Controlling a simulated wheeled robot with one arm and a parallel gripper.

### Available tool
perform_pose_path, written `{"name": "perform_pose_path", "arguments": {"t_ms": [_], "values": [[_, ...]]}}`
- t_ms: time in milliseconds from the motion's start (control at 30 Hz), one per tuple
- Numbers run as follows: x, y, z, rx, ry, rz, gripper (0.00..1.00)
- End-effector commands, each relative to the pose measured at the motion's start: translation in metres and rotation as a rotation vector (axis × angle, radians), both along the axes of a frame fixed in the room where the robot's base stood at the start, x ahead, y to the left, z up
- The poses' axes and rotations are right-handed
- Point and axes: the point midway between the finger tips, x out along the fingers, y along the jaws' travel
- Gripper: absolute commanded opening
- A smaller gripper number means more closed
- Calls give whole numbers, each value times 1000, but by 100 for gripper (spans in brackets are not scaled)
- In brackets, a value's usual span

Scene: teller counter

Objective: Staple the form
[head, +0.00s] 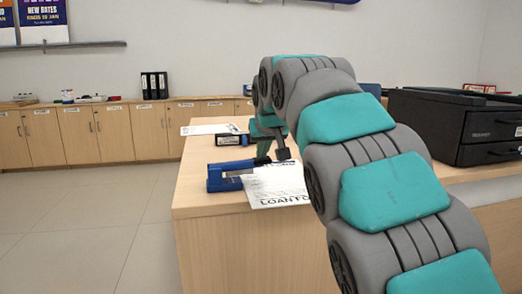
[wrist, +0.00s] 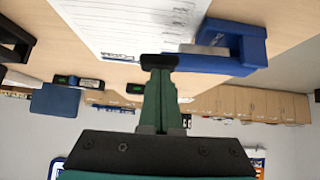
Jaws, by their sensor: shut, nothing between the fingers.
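The blue stapler (head: 228,178) lies on the wooden counter near its left edge in the head view. It also shows in the wrist view (wrist: 240,50), at the upper right. The white printed form (head: 278,187) lies flat beside it, with its edge at the stapler's front end; in the wrist view the form (wrist: 135,25) is at the top. My gripper (head: 283,154) is shut and empty, close above the stapler's front end and the form.
A dark labelled box (head: 226,139) and a white paper (head: 208,129) lie farther back on the counter (head: 200,199). A black drawer unit (head: 452,125) stands at the right. Wooden cabinets (head: 60,135) line the back wall. The floor left of the counter is clear.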

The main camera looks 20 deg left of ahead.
Motion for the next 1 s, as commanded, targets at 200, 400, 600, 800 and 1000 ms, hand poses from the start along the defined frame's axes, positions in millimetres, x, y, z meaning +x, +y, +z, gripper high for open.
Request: {"name": "perform_pose_path", "arguments": {"t_ms": [200, 400, 600, 800, 1000], "values": [[3, -7, -34, 183, 121, 0, 0], [4, -8, -48, 292, 186, 1, 0], [5, -8, -51, 307, 199, 0, 0], [4, -8, -52, 304, 202, 0, 0], [4, -10, -46, 304, 202, 0, 0]]}}
